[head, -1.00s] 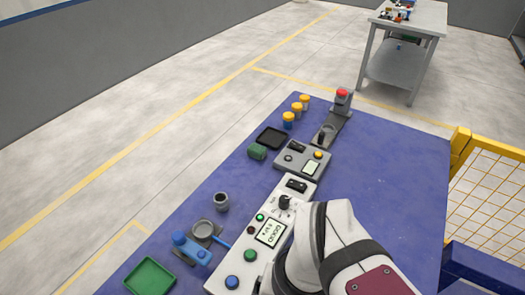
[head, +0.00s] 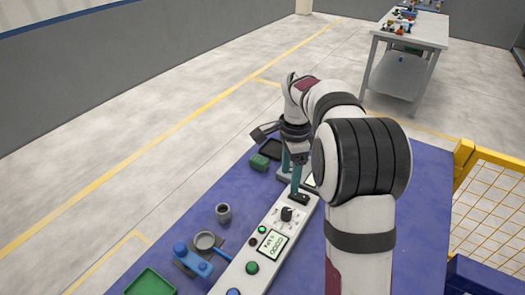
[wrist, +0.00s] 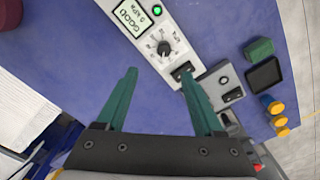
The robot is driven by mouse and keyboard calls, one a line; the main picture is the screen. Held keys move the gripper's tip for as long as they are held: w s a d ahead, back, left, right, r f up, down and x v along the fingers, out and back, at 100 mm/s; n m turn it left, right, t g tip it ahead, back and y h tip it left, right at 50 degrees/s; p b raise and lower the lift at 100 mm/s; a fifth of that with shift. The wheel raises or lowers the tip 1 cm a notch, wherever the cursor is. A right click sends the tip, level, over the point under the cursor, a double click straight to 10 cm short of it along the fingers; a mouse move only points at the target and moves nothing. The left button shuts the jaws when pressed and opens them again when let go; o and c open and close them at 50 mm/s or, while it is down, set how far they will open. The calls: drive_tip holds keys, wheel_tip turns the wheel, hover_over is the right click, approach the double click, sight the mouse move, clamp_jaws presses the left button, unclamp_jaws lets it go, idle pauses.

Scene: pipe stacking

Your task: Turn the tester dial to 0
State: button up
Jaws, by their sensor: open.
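The tester is a long white panel (head: 240,272) on the blue table, also seen at the top of the wrist view (wrist: 181,32). Its dark round dial (head: 287,213) has printed marks around it; in the wrist view the dial (wrist: 163,48) lies just beyond my fingertips. I cannot tell which mark it points at. The tester's screen (head: 272,243) seems to read "GOOD" in the wrist view (wrist: 133,14). My gripper (head: 291,174) is open and empty, its teal fingers (wrist: 159,72) spread and pointing down, above the panel's far end and apart from the dial.
A grey box (wrist: 222,86) with a switch sits past the tester's far end. A green block (head: 259,162), a black tray (head: 271,149), a grey cup (head: 223,213) and a blue tool (head: 193,258) lie left of the tester.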

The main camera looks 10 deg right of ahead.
sight(287, 211)
drive_tip(key=f, duration=1.1)
drive_tip(key=w+f, duration=0.1)
drive_tip(key=f, duration=0.4)
drive_tip(key=shift+d+f, duration=0.25)
clamp_jaws()
